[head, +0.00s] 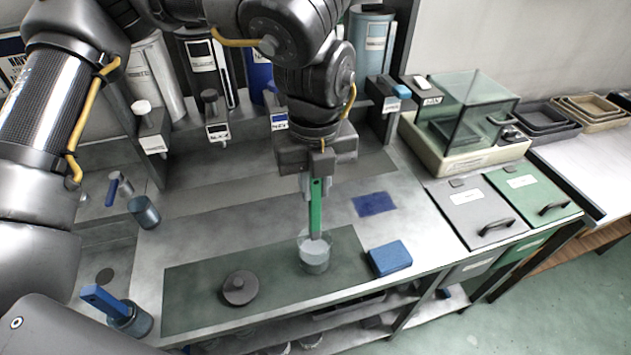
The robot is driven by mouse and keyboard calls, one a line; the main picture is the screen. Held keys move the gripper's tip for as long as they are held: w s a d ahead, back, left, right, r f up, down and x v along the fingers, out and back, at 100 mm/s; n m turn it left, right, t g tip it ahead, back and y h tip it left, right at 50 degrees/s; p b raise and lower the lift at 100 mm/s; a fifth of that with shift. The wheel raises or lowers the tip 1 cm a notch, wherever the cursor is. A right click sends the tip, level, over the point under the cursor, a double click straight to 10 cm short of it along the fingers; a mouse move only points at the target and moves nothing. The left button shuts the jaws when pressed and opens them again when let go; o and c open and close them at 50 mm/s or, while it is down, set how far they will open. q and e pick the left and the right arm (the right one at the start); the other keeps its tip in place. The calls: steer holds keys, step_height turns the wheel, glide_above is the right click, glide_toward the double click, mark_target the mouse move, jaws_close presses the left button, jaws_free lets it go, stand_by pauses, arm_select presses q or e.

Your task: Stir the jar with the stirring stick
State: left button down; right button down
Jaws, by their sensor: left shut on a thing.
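The jar (315,262) is a clear glass with pale contents, standing on the dark green mat (200,290) in the middle of the counter. The stirring stick (316,212) is green and upright. My left gripper (317,188) is shut on the stick's upper part, above the jar. The stick's lower end reaches into the jar's mouth; I cannot tell how deep it sits. A dark round lid (239,288) with a knob lies on the mat left of the jar. My right gripper does not show.
A blue block (390,258) lies right of the jar, and a flat blue patch (375,205) is behind it. A cup with a blue-handled tool (128,318) stands front left. Canisters line the back. A glass box (470,115) and lidded bins (480,212) stand right.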

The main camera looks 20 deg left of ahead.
arm_select(q)
steer(key=shift+r, duration=0.15)
step_height(320, 180, up, 5)
steer(key=p, duration=0.4)
stand_by(0.4)
stand_by(0.5)
